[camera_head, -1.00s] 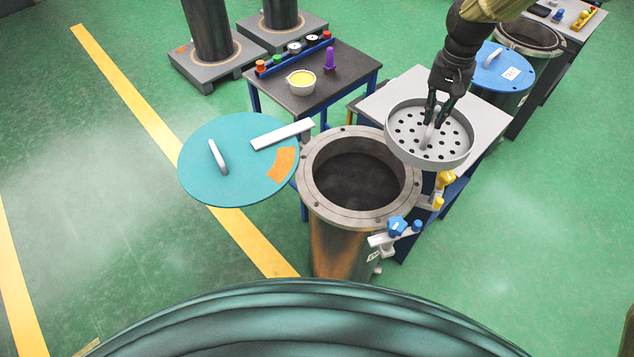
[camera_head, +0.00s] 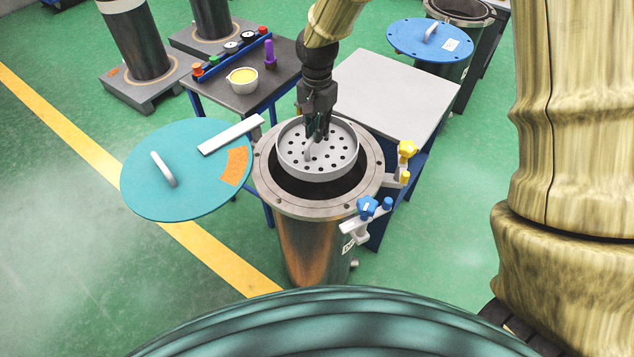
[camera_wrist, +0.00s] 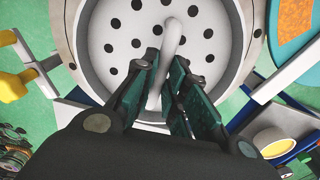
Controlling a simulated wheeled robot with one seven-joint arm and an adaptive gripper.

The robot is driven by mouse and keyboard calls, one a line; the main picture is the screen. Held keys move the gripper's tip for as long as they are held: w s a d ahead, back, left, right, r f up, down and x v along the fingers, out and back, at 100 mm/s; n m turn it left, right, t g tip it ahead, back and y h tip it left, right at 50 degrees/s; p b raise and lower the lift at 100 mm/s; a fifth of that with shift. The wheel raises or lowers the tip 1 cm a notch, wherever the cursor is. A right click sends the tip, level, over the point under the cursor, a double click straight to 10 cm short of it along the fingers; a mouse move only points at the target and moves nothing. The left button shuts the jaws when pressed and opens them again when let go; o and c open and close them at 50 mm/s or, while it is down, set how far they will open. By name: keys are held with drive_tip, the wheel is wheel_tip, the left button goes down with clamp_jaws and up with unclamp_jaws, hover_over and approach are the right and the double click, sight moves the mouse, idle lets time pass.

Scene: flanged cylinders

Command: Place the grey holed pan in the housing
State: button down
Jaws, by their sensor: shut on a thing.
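The grey holed pan (camera_head: 335,160) is a round, shallow dish with a perforated floor and an upright handle. My gripper (camera_head: 318,134) is shut on the pan's handle. The pan is over the mouth of the housing (camera_head: 270,195), an open flanged cylinder, toward its far side. A dark gap shows between the pan and the housing's near rim. I cannot tell whether the pan's far edge touches the flange. In the wrist view the fingers (camera_wrist: 160,95) straddle the handle, and the pan floor (camera_wrist: 120,45) fills the top middle.
The housing's teal lid (camera_head: 190,195) is swung out to the left. Clamps with a blue knob (camera_head: 367,207) and a yellow knob (camera_head: 406,149) stick out at right. A bare grey table (camera_head: 395,95) stands behind right; a dark table with a yellow-filled bowl (camera_head: 243,80) stands behind left.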

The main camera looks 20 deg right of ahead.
sight(318, 150)
drive_tip(key=shift+s+f+m, duration=0.15)
drive_tip(key=shift+f+m, duration=0.15)
drive_tip(key=shift+f, duration=0.6)
drive_tip(key=shift+f+p, duration=0.8)
drive_tip(key=shift+f, duration=3.85)
drive_tip(key=shift+f, duration=0.2)
drive_tip(key=c, duration=1.5)
unclamp_jaws()
drive_tip(key=shift+o, duration=0.2)
drive_tip(key=shift+r+b, duration=1.1)
drive_tip(key=shift+r, duration=5.1)
drive_tip(key=shift+d, duration=0.1)
